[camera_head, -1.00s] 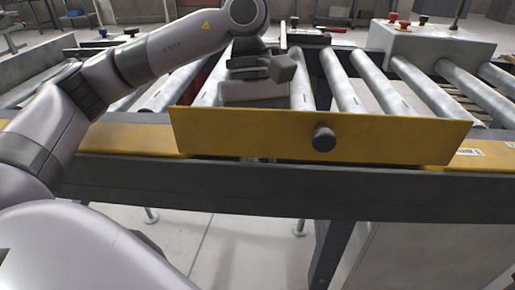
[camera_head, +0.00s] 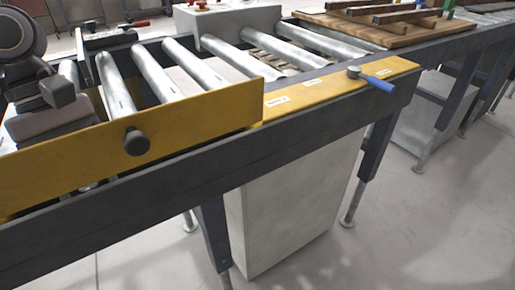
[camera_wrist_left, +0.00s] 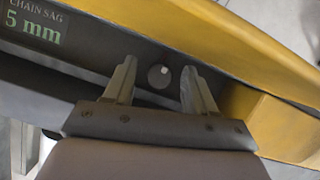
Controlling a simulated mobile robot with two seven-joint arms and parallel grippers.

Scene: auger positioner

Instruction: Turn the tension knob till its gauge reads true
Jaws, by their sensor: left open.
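In the left wrist view, a small round grey knob (camera_wrist_left: 158,77) with a pale spot sits on a dark face beneath a yellow edge. A readout (camera_wrist_left: 33,27) to its left shows "CHAIN SAG" and "5 mm" in green. My left gripper (camera_wrist_left: 159,66) is open, with one finger on each side of the knob in the picture; I cannot tell whether they touch it. In the head view, my left wrist shows at the left edge, behind the yellow plate, and its fingertips are not clear. A black knob (camera_head: 137,141) sticks out of the plate's front. My right gripper is not in view.
The yellow plate (camera_head: 205,118) stands along the front of the roller conveyor (camera_head: 160,72). A blue-handled lever (camera_head: 377,83) sits on the yellow rail at right. A grey box (camera_head: 228,24) and a wooden board (camera_head: 400,32) are farther back. Open floor lies in front.

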